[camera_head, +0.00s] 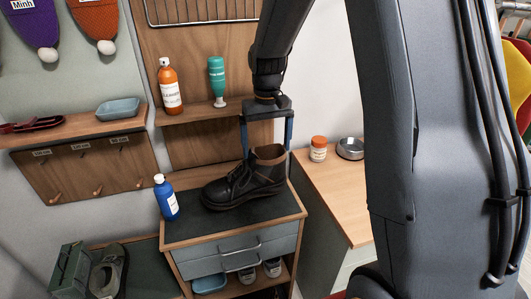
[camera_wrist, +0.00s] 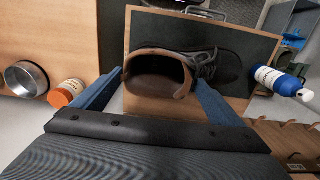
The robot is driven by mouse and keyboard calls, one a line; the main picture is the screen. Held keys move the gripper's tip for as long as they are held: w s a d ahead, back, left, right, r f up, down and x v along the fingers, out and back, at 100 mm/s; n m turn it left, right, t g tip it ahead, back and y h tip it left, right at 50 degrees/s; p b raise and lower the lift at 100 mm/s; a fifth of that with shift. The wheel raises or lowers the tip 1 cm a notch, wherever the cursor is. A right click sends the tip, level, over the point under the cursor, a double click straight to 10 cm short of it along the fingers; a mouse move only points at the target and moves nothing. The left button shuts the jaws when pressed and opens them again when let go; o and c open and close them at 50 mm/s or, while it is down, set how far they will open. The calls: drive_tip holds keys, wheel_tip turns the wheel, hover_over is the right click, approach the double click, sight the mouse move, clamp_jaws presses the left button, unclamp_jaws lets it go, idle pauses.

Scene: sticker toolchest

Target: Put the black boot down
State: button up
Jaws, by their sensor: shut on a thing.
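The black boot (camera_head: 238,188) has a brown collar and dark laces. It is upright at the dark top (camera_head: 185,229) of the drawer cabinet, toe pointing left in the head view. I cannot tell whether its sole touches the surface. My gripper (camera_head: 267,150) comes from above, with its blue fingers on both sides of the boot's collar, shut on it. In the wrist view the boot (camera_wrist: 210,62) lies between the two fingers, with its opening facing the camera.
A blue bottle (camera_head: 166,198) stands on the cabinet top, left of the boot. An orange bottle (camera_head: 170,90) and a teal bottle (camera_head: 217,78) are on the shelf behind. A white jar with an orange lid (camera_head: 318,149) and a metal bowl (camera_head: 350,148) are on the wooden counter at right.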

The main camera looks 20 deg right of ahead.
drive_tip(key=shift+f+p, duration=0.4)
drive_tip(key=shift+f, duration=1.1)
drive_tip(key=o, duration=1.8)
drive_tip(key=shift+c, duration=0.2)
wheel_tip(320, 180, up, 12)
drive_tip(key=b, duration=0.4)
drive_tip(key=s+f, duration=0.6)
drive_tip(key=s, duration=0.4)
drive_tip(key=s+f+t, duration=0.1)
drive_tip(key=s+f, duration=0.5)
drive_tip(key=s, duration=0.4)
drive_tip(key=shift+a, duration=0.45)
